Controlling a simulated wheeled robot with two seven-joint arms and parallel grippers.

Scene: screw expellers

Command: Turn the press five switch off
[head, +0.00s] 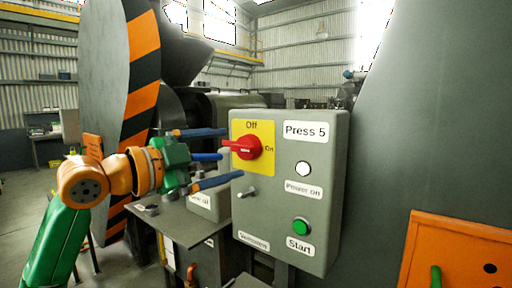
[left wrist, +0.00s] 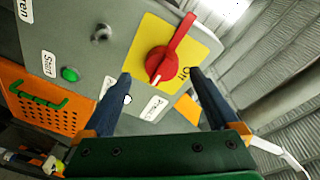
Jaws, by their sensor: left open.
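The Press 5 control box (head: 325,150) is grey and faces me in the head view. Its red rotary switch (head: 247,148) sits on a yellow plate (head: 240,128), with "Off" above and "On" to the right. The red handle sticks out leftward there. In the left wrist view, the red switch (left wrist: 160,60) lies beyond and between the fingertips, with a white mark near "On". My left gripper (head: 235,153) is open and empty, with its blue fingers close in front of the switch, above and below it. Whether they touch it is unclear. My right gripper is not visible.
The box also bears a white lamp (head: 303,169), a green Start button (head: 301,227) and a small metal toggle (head: 247,192). An orange panel (head: 425,245) with a green handle is at lower right. A striped guard (head: 142,70) stands behind my left arm.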

